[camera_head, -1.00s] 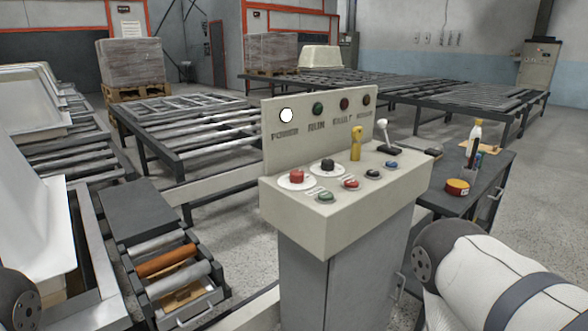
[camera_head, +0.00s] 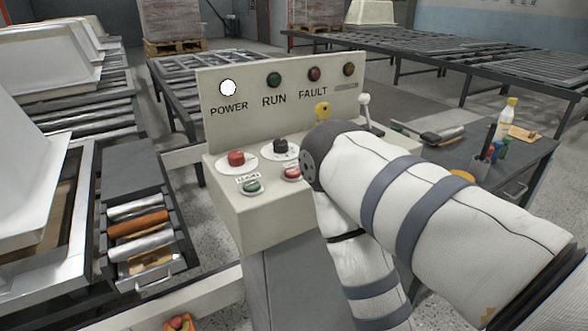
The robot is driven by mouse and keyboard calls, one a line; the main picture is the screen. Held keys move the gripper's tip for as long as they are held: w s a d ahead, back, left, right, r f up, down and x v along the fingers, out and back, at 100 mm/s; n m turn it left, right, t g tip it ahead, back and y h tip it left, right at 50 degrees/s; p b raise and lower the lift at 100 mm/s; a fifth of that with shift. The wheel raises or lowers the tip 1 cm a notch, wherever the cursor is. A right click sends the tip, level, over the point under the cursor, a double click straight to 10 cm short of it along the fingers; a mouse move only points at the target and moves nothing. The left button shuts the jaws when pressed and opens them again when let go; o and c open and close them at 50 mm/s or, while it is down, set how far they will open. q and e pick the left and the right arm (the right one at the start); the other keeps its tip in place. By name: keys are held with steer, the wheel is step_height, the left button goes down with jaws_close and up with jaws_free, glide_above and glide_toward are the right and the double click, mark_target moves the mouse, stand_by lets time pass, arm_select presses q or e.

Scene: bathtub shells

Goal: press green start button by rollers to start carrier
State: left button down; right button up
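The control console has a pale slanted top and an upright back panel (camera_head: 240,105). A green button (camera_head: 251,187) sits at the front left of the top, with a small label behind it. A red button (camera_head: 291,174) is right of it. A larger red knob (camera_head: 236,158) and a black knob (camera_head: 281,146) are behind them. My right arm reaches in from the right over the console's right part, hiding the controls there. Neither gripper shows. Rollers (camera_head: 138,225) in a drawer-like tray, one orange, lie left of the console.
The white POWER lamp (camera_head: 228,88) looks lit; the RUN lamp (camera_head: 274,80) is dark green. A yellow key (camera_head: 322,111) and a lever (camera_head: 364,108) stand behind my arm. A dark side table (camera_head: 530,150) holds tools at right. White tub shells (camera_head: 50,65) line the left. Roller tables fill the back.

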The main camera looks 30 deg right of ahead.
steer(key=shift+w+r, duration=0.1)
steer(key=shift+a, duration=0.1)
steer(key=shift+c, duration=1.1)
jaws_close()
